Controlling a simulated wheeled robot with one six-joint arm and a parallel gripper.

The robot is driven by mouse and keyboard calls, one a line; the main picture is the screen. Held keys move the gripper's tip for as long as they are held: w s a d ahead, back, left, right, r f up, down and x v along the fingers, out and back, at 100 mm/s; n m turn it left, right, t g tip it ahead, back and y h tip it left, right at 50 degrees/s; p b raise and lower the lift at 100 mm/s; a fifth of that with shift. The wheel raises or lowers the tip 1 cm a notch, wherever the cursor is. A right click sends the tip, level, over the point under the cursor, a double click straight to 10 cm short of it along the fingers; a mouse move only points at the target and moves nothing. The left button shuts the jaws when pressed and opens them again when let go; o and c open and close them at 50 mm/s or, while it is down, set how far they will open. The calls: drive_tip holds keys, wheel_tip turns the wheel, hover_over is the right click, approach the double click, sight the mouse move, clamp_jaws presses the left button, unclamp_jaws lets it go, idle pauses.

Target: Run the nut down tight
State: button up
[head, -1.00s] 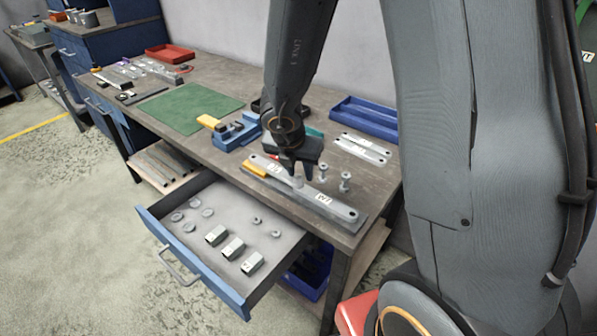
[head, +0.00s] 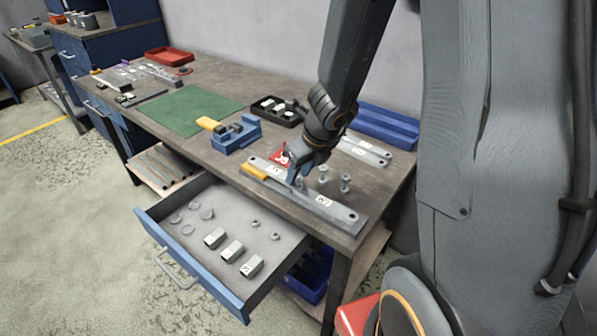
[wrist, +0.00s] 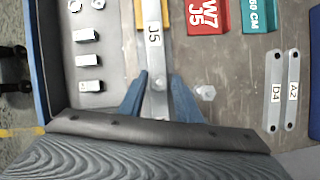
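A long grey bracket (head: 325,207) with white tags lies along the bench's front edge, with a yellow block (head: 254,171) at its left end. In the wrist view the bracket (wrist: 153,50) carries a "J5" tag and runs between my fingers. In the head view my gripper (head: 294,176) hides that spot.
Two upright bolts (head: 322,175) (head: 345,184) stand just right of my gripper. The open drawer (head: 205,270) in front holds washers, small nuts and hex sockets. A blue vise (head: 236,134), a dark tray (head: 277,110) and a blue tray (head: 388,125) stand behind. The green mat (head: 190,108) is clear.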

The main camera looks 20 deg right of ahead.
drive_tip(key=n+g+y+p, duration=0.1)
drive_tip(key=n, duration=0.3)
drive_tip(key=shift+p, duration=0.3)
drive_tip(key=n+p, duration=0.1)
drive_tip(key=n, duration=0.1)
drive_tip(key=n+g+y, duration=0.1)
drive_tip(key=n, duration=0.1)
drive_tip(key=shift+n+y+p, duration=0.3)
drive_tip(key=shift+p, duration=0.05)
clamp_jaws()
